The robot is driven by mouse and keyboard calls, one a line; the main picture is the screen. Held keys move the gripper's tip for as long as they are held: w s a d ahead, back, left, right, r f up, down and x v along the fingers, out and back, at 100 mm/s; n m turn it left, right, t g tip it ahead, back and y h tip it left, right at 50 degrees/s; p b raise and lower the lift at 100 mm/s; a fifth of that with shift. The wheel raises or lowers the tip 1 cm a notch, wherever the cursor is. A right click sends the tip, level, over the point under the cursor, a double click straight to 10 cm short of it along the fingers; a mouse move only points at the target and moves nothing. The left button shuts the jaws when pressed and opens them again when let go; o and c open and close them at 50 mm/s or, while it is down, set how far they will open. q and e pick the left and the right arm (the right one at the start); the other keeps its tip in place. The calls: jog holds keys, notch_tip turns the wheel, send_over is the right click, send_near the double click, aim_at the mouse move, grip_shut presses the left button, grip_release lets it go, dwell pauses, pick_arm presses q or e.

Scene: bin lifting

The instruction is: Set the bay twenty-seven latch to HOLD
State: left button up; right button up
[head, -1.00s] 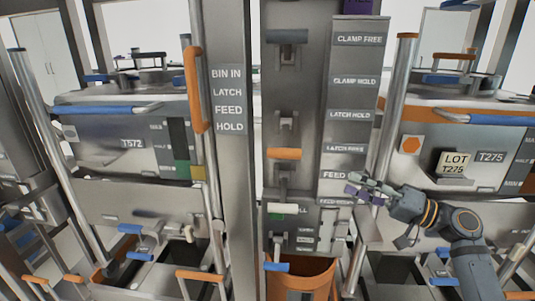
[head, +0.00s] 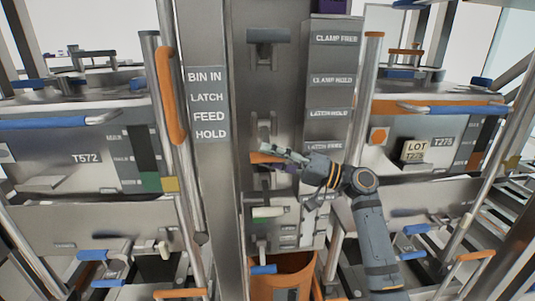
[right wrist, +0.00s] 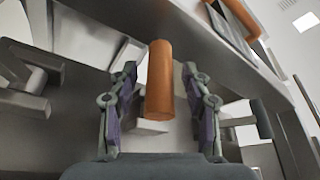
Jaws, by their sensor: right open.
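The latch's orange handle (head: 258,158) is on the grey central panel, about level with the LATCH FREE plate (head: 325,147). The LATCH HOLD plate (head: 328,113) is one plate higher. My right gripper (head: 280,151) is at the handle and partly covers it in the head view. In the right wrist view, the orange handle (right wrist: 159,82) stands between the two spread fingers (right wrist: 160,88), with gaps on both sides. The gripper is open and I see no grip on it. My left gripper is not in view.
A grey clamp handle (head: 267,36) is above on the same panel. An upright with an orange grip (head: 169,95) stands left, and a metal post (head: 366,90) stands right.

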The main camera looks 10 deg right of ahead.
jog(key=shift+w+a+r, duration=0.1)
jog(key=shift+w+a, duration=0.05)
jog(key=shift+a, duration=0.35)
grip_shut()
